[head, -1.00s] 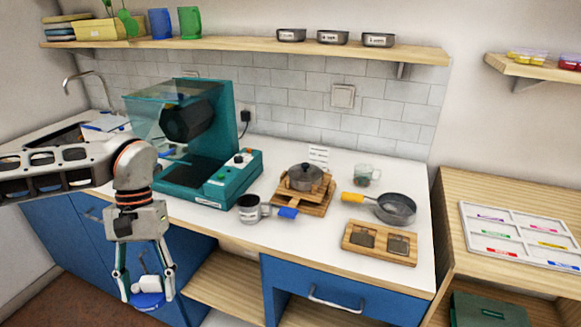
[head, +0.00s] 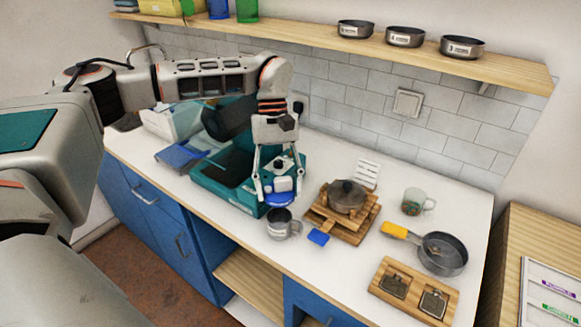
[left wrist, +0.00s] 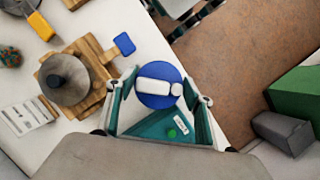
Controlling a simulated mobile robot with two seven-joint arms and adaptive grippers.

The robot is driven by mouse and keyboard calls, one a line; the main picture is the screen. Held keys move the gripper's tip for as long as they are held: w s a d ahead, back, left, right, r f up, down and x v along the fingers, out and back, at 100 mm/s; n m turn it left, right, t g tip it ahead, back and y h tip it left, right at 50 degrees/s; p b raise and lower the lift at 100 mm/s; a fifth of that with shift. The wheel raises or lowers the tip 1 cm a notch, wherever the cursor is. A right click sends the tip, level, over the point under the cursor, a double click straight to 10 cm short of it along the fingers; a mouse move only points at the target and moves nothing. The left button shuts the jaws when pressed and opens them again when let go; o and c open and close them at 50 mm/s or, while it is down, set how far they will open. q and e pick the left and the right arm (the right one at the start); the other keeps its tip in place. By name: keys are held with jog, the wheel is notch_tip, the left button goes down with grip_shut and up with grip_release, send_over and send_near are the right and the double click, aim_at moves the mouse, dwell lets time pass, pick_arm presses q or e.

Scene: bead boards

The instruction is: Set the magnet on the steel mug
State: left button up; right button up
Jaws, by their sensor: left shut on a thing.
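The steel mug (head: 279,226) stands upright on the white counter near its front edge, with its handle to the right. My left gripper (head: 281,186) is shut on the magnet (head: 279,199), a round blue disc with a white grip on top. It holds the magnet over the counter, just behind and above the mug in the head view; I cannot tell whether they touch. In the left wrist view the magnet (left wrist: 157,99) sits between the fingers and the mug is hidden. My right gripper is not in view.
A teal machine (head: 232,178) stands close behind the gripper. Right of the mug are a blue handle-like piece (head: 318,237), a lidded pot (head: 347,196) on wooden trivets, a glass cup (head: 413,201), a pan (head: 443,253) and a wooden tray (head: 386,272). A shelf (head: 330,45) runs above.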

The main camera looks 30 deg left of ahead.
pick_arm(q)
jog(key=shift+f, duration=0.2)
jog(key=shift+s+f, duration=0.25)
jog(key=shift+f, duration=0.35)
jog(key=shift+w+f, duration=0.1)
jog(key=shift+f, duration=1.8)
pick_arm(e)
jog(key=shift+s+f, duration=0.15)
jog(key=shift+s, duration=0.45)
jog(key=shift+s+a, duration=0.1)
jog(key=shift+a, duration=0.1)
pick_arm(q)
jog(key=shift+f, duration=0.15)
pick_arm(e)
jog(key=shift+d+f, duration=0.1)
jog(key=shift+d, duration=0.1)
